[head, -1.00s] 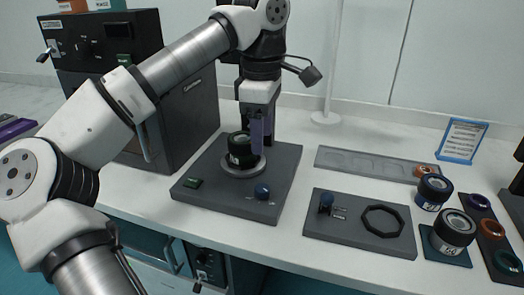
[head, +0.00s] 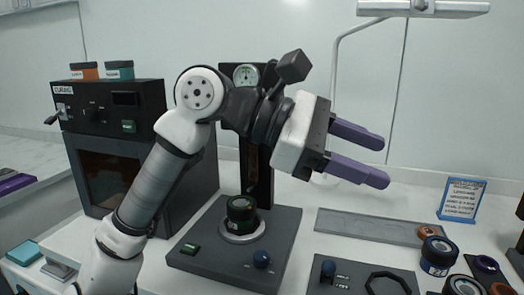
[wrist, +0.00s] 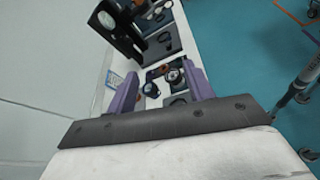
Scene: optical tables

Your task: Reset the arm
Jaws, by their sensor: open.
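My gripper (head: 372,160) is raised above the bench in the head view, with its two purple fingers spread and pointing right. Nothing is between them. In the wrist view the purple fingers (wrist: 160,92) stand apart, with the bench far beyond them. A dark lens-like cylinder (head: 241,209) sits upright on the round light seat of a grey press base (head: 205,262). My gripper is well clear of it, up and to the right. The press column with a dial gauge (head: 246,76) is partly hidden behind my arm.
A dark oven-like box (head: 115,140) stands at left with orange and teal containers on top. A lamp arm (head: 340,80) rises behind my gripper. A grey plate (head: 375,226), a blue-banded cylinder (head: 437,256) and a blue sign (head: 461,199) are at right. Air around my gripper looks free.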

